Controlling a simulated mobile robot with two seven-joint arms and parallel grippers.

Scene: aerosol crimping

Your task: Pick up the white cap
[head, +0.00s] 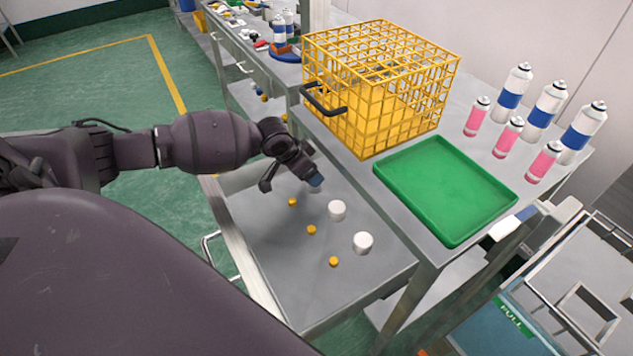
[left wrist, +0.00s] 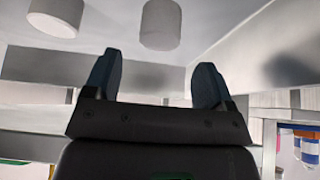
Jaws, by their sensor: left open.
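Two white caps, a nearer one (head: 363,243) and one behind it (head: 337,210), stand apart in the open grey drawer (head: 270,250). My left gripper (head: 291,183) is open over the drawer's far part, left of the caps. In the left wrist view, two white caps show at the top, one at the corner (left wrist: 57,14) and one nearer the middle (left wrist: 160,24). Both lie beyond the open fingers (left wrist: 154,80), with nothing between them. My right gripper is not in view.
Small orange caps (head: 311,230) lie in the drawer. On the table above are a green tray (head: 448,238), a yellow wire basket (head: 440,95) with a black handle, and several pink and blue-white cans (head: 515,90).

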